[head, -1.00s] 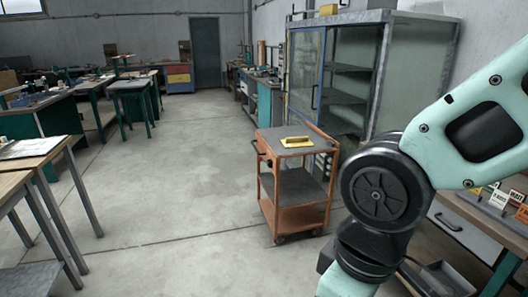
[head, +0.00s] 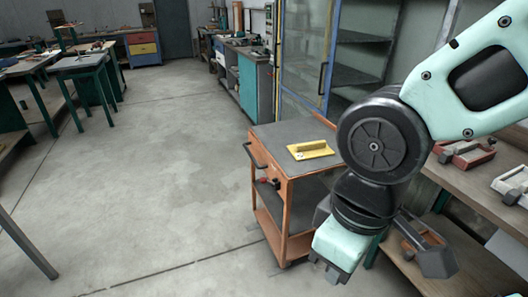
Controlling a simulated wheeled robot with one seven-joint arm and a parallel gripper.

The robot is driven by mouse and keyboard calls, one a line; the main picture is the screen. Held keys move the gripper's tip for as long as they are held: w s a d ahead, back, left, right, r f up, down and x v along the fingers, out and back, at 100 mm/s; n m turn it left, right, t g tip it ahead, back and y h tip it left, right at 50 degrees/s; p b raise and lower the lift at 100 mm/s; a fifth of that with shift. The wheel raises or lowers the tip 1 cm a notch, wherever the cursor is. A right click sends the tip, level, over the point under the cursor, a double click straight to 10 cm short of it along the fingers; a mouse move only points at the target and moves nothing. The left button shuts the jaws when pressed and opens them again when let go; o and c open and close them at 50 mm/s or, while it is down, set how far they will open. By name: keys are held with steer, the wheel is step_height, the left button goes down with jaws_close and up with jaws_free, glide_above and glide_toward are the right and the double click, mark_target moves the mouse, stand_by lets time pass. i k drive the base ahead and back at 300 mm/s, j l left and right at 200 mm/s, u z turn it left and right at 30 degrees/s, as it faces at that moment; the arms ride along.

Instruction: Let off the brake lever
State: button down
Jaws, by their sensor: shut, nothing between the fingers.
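An orange cart with a grey top (head: 275,133) stands in the middle of the head view, with a black push handle (head: 255,156) on its near left side. Below the handle is a small lever with a red end (head: 263,181), which looks like the brake lever. Its exact setting is too small to tell. My gripper (head: 326,267) points down at the right of the cart, nearer to me, apart from the lever. It is shut and empty; its fingertips are mostly hidden behind its mint-coloured housing.
A yellow float-like tool (head: 311,150) lies on the cart top. A glass-doored cabinet (head: 306,55) stands behind the cart. A wooden workbench (head: 485,185) with tools is close on the right. The concrete floor (head: 160,190) left of the cart is clear.

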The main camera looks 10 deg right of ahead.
mark_target(263, 180)
steer(key=i+j, duration=0.15)
steer(key=i, duration=0.3)
steer(key=i+j+z, duration=0.1)
steer(key=i, duration=0.3)
steer(key=i+j, duration=0.15)
steer(key=i, duration=0.25)
steer(key=i+j+z, duration=0.1)
steer(key=i, duration=0.35)
steer(key=j, duration=0.1)
